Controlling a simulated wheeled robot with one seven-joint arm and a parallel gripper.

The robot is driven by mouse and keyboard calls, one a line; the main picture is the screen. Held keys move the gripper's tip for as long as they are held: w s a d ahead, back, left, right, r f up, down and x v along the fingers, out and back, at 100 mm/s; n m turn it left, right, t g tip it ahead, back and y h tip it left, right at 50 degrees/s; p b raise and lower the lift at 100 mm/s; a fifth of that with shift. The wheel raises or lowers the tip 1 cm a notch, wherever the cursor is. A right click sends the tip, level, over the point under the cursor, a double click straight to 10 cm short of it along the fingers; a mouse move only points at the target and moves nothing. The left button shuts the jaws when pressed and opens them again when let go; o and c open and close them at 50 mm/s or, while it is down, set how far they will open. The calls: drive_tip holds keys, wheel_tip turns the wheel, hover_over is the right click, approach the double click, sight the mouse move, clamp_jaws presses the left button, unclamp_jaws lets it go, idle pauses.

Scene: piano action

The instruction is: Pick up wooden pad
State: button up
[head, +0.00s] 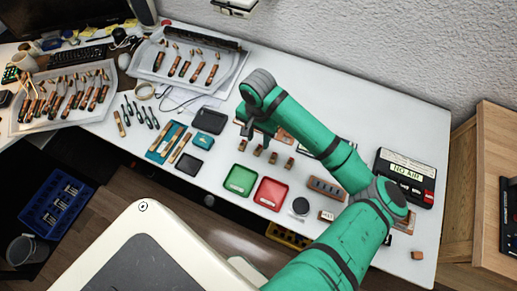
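Several small brown wooden pads stand in a diagonal row on the white table in the head view. One is at the left end (242,145), one beside it (258,150), one further right (273,157) and one at the right end (289,163). I cannot tell which one the task means. My gripper (257,133) points down just behind the left end of the row. Its fingers look apart with nothing visible between them, and it appears above the table, not on a pad.
A green tray (240,180) and a red tray (271,193) lie in front of the row. A black tray (210,120) is to the left. A brown block with holes (326,188) and a labelled case (406,176) are at the right. The table's back right is mostly clear.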

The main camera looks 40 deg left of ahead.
sight(257, 150)
wheel_tip(257, 150, down, 5)
drive_tip(key=shift+s+a+f, duration=0.1)
drive_tip(key=shift+s, duration=0.05)
drive_tip(key=shift+f, duration=0.4)
clamp_jaws()
